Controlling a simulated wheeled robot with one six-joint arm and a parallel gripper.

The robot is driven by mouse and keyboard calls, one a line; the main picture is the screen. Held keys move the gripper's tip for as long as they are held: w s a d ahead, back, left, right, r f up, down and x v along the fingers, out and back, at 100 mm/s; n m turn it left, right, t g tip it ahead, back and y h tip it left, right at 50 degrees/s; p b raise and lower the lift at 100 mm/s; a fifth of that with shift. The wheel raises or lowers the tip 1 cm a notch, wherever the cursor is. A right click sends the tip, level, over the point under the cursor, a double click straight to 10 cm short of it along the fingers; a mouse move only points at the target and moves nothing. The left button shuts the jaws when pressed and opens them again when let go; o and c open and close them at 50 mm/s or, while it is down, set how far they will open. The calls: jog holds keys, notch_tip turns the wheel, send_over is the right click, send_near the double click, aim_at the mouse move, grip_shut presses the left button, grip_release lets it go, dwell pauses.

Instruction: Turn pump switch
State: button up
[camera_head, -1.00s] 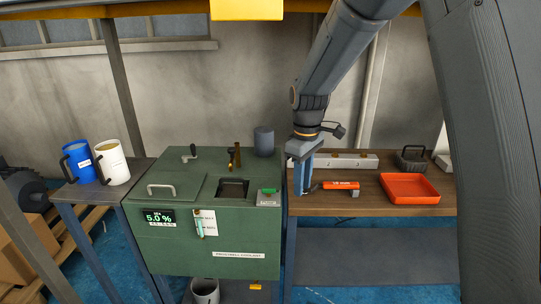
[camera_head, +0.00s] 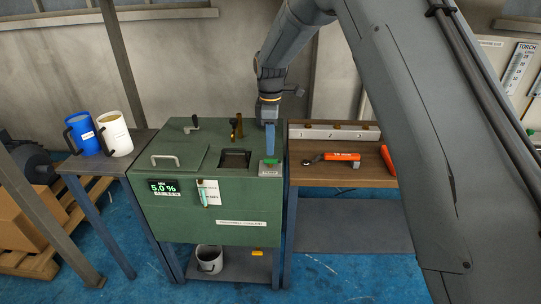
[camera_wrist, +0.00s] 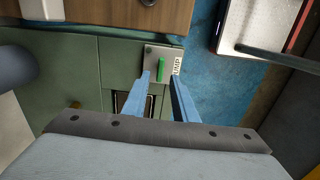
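The pump switch is a green handle (camera_wrist: 161,69) on a small grey plate (camera_wrist: 155,55) on the top of the green coolant tank. In the head view the green handle (camera_head: 271,161) sits at the tank's right front corner. My gripper (camera_head: 271,152) points down just above it. In the wrist view my gripper's two blue fingers (camera_wrist: 161,78) are apart, with the green handle showing between and beyond their tips. Nothing is held. I cannot tell whether the fingertips touch the plate. A label beside the handle is partly readable.
The green tank (camera_head: 200,222) has a lid handle, a dark opening and a 5.0 % display. A wooden bench (camera_head: 310,176) on the right holds an orange-handled tool (camera_head: 341,157) and a grey block. A blue mug (camera_head: 83,133) and a white mug (camera_head: 114,133) stand on the left table.

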aim_at(271, 159)
jog(key=shift+f+b, duration=0.85)
jog(key=shift+f, duration=1.2)
jog(key=shift+f, duration=0.1)
grip_shut()
